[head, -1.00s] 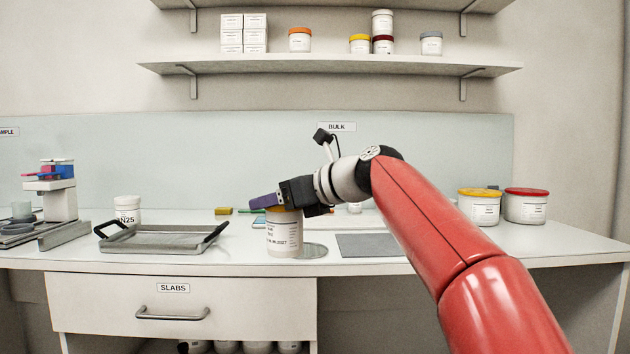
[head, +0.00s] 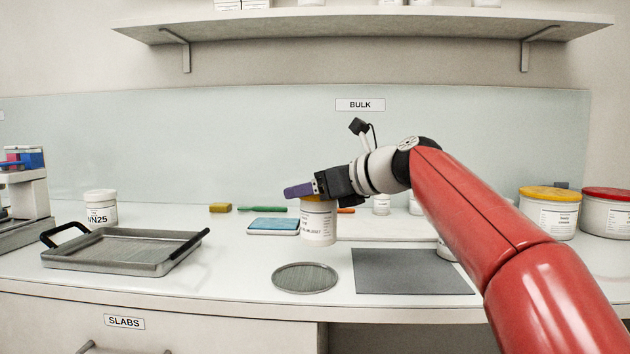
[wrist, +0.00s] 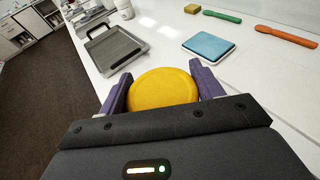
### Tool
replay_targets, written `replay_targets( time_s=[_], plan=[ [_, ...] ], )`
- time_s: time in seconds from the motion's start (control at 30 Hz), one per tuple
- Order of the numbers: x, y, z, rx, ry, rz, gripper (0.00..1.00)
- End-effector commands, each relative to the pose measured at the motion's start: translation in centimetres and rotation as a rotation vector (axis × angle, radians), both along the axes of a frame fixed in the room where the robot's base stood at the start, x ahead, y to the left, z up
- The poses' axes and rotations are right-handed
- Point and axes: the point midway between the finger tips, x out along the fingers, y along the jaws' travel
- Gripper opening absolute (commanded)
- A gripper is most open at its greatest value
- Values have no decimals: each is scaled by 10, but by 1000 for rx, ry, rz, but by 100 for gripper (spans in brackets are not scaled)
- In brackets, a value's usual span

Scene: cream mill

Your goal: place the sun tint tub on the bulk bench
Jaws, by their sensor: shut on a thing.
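A white tub (head: 318,222) with a printed label is held by my gripper (head: 312,192) above the bench (head: 230,290). Its yellow lid (wrist: 163,88) shows between the two purple fingers in the wrist view. The tub is upright and appears clear of the bench top. My gripper is shut on it near the lid. The label text is too small to read as a tint name. The bench stands under a wall sign reading BULK (head: 360,104).
A metal tray (head: 125,252) with black handles lies left. A round grey disc (head: 305,278) and a dark grey mat (head: 410,272) lie at the front. A blue sponge-like pad (head: 273,226) is behind. Large tubs with yellow (head: 549,212) and red (head: 606,212) lids stand right.

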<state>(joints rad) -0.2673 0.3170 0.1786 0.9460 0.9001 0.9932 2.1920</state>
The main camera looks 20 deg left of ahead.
Motion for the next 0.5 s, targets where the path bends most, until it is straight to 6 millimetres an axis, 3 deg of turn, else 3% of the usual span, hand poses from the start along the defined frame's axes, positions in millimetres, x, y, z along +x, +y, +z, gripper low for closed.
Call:
replay_targets(
  time_s=[0.3,0.5],
  plan=[
    [0,-1,-41,0,-1,-2,32],
    [0,-1,-51,0,-1,-2,32]
  ],
)
